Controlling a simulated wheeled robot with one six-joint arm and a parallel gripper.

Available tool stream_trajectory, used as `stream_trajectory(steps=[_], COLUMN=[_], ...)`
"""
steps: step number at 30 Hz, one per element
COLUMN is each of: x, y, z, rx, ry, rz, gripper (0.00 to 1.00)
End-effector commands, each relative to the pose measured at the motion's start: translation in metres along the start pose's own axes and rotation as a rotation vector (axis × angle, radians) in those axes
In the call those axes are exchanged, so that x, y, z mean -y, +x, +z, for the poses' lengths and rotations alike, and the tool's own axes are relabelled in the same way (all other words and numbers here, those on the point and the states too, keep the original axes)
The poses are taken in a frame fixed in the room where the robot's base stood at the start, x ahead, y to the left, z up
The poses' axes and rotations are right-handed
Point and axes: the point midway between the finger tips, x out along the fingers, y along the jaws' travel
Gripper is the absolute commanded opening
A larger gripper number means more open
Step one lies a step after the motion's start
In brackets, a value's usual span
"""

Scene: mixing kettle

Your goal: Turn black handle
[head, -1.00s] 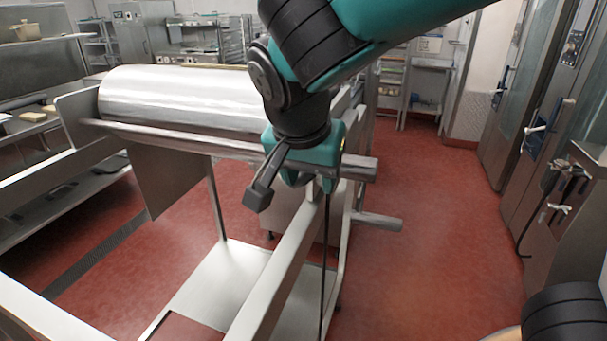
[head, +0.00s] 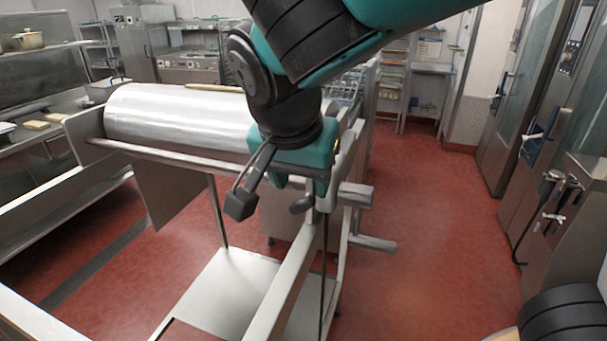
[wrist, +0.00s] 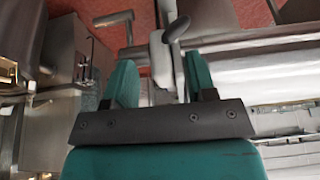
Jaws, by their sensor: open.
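The black handle (head: 301,205) is a small dark oval knob on a pale metal crank (head: 318,203) at the right end of the kettle frame. In the wrist view, the knob (wrist: 176,29) shows just beyond my gripper (wrist: 161,78), toward its right finger. My gripper is open, with teal fingers apart and nothing held. The pale crank (wrist: 160,55) shows ahead, in line with the gap between the fingers. In the head view, my gripper (head: 303,182) is just above and behind the knob; its fingertips are mostly hidden. I cannot tell whether it touches the crank.
The shiny steel kettle drum (head: 180,115) lies to the left, with a long rail (head: 170,150) along its front. Metal stubs (head: 372,243) stick out on the right. A steel cabinet (head: 560,215) stands at far right. The red floor (head: 440,220) between is clear.

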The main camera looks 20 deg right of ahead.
Motion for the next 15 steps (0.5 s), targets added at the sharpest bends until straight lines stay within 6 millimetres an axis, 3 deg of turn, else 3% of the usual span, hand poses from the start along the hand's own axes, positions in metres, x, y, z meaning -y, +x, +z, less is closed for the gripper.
stream_trajectory(steps=[15], x=[0.000], y=[-0.042], z=[-0.001], rx=[0.000], ry=[0.000], rz=[-0.001], gripper=[0.51])
